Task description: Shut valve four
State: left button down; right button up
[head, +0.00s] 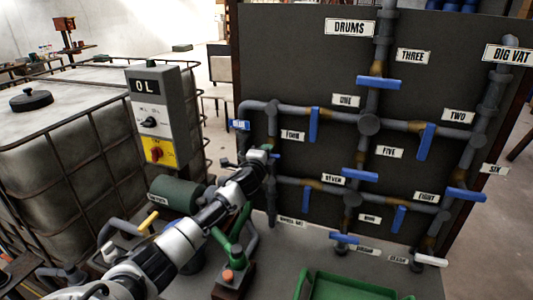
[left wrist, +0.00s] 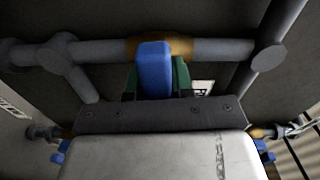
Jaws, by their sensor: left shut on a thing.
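The label FOUR (head: 293,135) is on the dark panel, right of an upright pipe. My left gripper (head: 268,150) reaches that pipe and mostly covers the valve there. In the left wrist view, the green fingers of the left gripper (left wrist: 154,80) are shut on a blue valve handle (left wrist: 153,68). The handle is in front of a brass valve body (left wrist: 181,47) and looks crosswise to the pipe (left wrist: 105,52) there. Part of a label (left wrist: 203,87) shows beside the fingers. My right gripper is in neither view.
Blue handles of other valves, such as valve one (head: 313,126) and valve seven (head: 308,195), are close by on the panel (head: 300,60). A control box (head: 160,112) and a caged tank (head: 60,140) stand left. A green tray (head: 350,285) is below.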

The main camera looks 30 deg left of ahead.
pick_arm(q)
jog(key=shift+m, duration=0.6)
jog(key=c, duration=1)
grip_release()
jog(key=shift+s, duration=0.1)
jog(key=b+v, duration=0.1)
jog(key=v, duration=0.9)
jog(key=shift+s+b, duration=0.3)
jog(key=shift+b, duration=0.05)
